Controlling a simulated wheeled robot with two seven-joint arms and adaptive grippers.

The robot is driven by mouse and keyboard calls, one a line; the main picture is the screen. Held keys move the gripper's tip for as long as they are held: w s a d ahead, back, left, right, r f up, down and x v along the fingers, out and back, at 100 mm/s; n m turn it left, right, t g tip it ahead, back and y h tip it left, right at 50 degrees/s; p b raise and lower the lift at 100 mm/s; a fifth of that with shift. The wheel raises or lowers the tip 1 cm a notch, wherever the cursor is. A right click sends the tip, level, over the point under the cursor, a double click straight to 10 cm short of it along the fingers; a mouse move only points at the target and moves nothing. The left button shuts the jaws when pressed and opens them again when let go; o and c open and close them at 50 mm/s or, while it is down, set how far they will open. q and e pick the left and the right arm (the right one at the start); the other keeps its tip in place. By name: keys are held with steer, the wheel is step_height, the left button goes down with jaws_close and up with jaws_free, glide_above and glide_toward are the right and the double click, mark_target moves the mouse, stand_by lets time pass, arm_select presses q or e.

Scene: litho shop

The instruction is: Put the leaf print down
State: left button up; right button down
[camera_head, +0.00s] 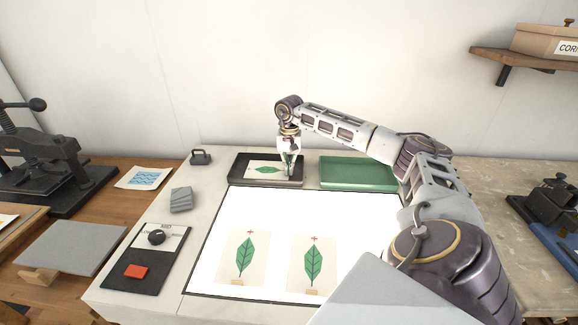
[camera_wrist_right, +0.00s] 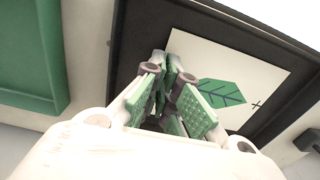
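The leaf print (camera_head: 265,170), a pale sheet with a green leaf, is at the black tray (camera_head: 237,182) behind the light table. In the right wrist view the leaf print (camera_wrist_right: 266,74) lies flat or nearly flat over the floor of the black tray (camera_wrist_right: 135,25); I cannot tell whether it touches. My right gripper (camera_head: 289,174) points down at the print's right edge. In the wrist view its fingertips (camera_wrist_right: 167,62) are close together on the print's edge, which they partly hide. My left gripper is not in view.
A green tray (camera_head: 358,187) stands right of the black one. Two other leaf sheets (camera_head: 243,257) (camera_head: 313,262) lie on the lit table (camera_head: 285,215), each below a red cross. A grey block (camera_head: 181,200) and a control panel (camera_head: 148,258) are at left.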

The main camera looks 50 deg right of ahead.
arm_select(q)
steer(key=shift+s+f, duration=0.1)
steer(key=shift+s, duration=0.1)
arm_select(e)
steer(key=shift+f, duration=0.15)
steer(key=c, duration=1.6)
jaws_free()
steer(key=shift+c, duration=0.2)
steer(key=shift+r, duration=0.55)
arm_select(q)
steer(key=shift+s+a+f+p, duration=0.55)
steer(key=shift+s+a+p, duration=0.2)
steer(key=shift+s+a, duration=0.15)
arm_select(e)
step_height(320, 180, up, 11)
steer(key=shift+r, duration=0.15)
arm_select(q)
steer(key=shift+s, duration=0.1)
